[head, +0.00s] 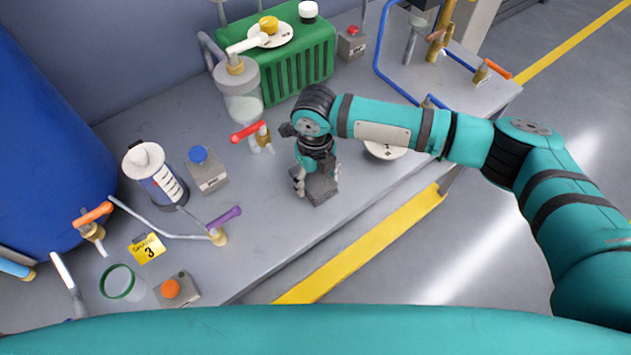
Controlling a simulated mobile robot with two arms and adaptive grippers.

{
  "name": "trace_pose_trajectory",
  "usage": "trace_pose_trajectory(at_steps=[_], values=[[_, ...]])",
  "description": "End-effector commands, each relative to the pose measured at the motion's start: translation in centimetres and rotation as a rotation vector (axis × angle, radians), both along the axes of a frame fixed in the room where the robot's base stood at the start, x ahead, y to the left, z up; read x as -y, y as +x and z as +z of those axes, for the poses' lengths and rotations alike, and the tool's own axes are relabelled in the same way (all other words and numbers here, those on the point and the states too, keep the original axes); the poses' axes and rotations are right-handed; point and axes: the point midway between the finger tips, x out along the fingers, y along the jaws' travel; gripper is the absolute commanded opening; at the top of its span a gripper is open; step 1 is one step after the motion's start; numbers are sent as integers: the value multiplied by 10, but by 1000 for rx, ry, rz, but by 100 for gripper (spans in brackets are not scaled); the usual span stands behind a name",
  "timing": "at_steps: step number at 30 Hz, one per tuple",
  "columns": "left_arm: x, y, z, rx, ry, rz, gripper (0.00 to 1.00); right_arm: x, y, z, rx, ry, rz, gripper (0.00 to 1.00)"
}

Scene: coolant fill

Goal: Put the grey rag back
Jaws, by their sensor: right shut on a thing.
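The grey rag (322,190) is a dark grey, folded, block-like piece at the middle of the bench. My right gripper (314,177) points down and is shut on it from above. The gripper's fingers cover the rag's upper part. The rag is at or just above the bench top; I cannot tell whether it touches. My left gripper is out of view.
The grey bench (280,225) is clear in front of the rag. A white round dish (385,151) is to its right, under my right forearm. A red-handled valve (250,131) and a green ribbed tank (300,62) are behind. A purple-handled valve (222,222) is to the left.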

Motion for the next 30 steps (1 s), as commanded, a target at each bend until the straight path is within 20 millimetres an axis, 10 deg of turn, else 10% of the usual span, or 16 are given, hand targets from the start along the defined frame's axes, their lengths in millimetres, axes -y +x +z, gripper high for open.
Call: trace_pose_trajectory(at_steps=[21, 22, 30], values=[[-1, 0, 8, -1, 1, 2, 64, 1, 1, -40, -1, -1, 0, 38], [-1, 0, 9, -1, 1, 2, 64, 1, 1, -39, -1, -1, 1, 67], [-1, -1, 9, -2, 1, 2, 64, 1, 1, -38, -1, -1, 0, 87]])
